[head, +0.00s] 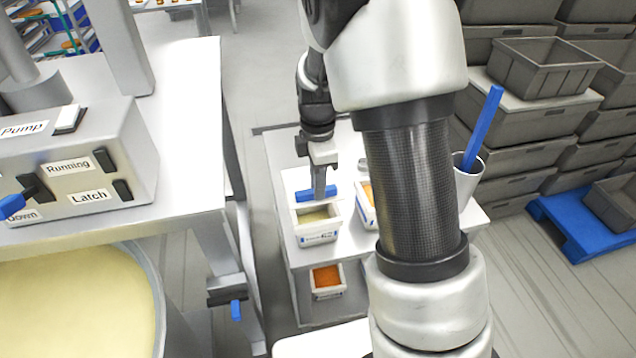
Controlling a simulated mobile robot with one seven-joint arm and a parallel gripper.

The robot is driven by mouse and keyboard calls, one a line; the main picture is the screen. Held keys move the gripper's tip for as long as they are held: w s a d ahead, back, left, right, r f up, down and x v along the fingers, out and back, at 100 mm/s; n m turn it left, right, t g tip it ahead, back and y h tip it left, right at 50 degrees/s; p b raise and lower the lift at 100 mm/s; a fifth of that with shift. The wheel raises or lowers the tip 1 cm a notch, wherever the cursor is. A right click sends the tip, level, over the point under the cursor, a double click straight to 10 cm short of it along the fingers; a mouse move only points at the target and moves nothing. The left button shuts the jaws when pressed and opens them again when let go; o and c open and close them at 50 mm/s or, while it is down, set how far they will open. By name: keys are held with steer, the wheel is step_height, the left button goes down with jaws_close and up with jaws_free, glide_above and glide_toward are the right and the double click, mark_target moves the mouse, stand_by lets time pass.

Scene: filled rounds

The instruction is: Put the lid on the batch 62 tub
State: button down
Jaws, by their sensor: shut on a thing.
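My gripper (319,192) points down over the small table and is shut on a blue bar-shaped piece (303,195). Whether this piece is the lid's handle I cannot tell; no lid shows clearly. Just below and in front of it stands a white tub (318,239) with pale yellow contents. Its top looks open, and its label is too small to read surely. A second white tub (366,215) with orange contents stands to its right, partly hidden by my arm. Another tub with orange contents (328,294) is on the lower shelf. I cannot tell which is batch 62.
A grey cup (467,187) with a blue paddle (484,125) stands on the right of the small table (300,258). At left is a steel bench (185,190) with a labelled control box and a large vat (158,290). Grey crates (545,70) are stacked at right.

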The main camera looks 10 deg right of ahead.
step_height(320, 180, down, 7)
steer(key=b, duration=0.5)
steer(key=shift+f, duration=0.2)
steer(key=shift+d, duration=0.15)
stand_by(0.7)
steer(key=shift+f+b, duration=0.25)
steer(key=shift+b, duration=0.15)
stand_by(0.3)
steer(key=c, duration=1.2)
jaws_free()
steer(key=shift+o, duration=0.2)
steer(key=shift+r, duration=0.15)
steer(key=shift+r+p, duration=2.35)
steer(key=shift+r, duration=1.05)
